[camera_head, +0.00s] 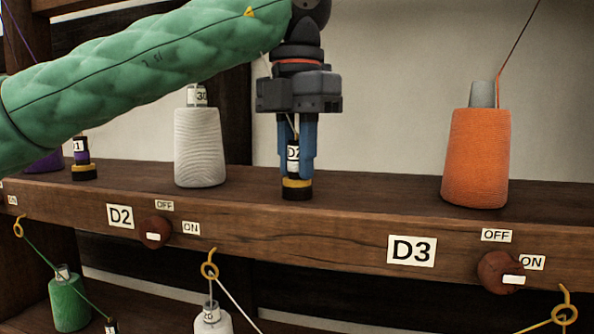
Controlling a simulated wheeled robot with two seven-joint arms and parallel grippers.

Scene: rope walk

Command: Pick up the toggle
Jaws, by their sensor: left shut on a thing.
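The toggle (297,188) is a small dark upright cylinder with a yellow band near its foot and a white label that seems to read D2. My left gripper (297,165) points straight down, with its blue fingers shut on either side of the toggle's upper part. The fingers partly hide the toggle. Its foot is at the shelf top, near the front edge; I cannot tell whether it touches. My right gripper is not in view.
The wooden shelf (350,197) carries a white cone of yarn (200,148), an orange cone (475,158) and a similar small dark piece (83,160) at left. The shelf between toggle and orange cone is clear.

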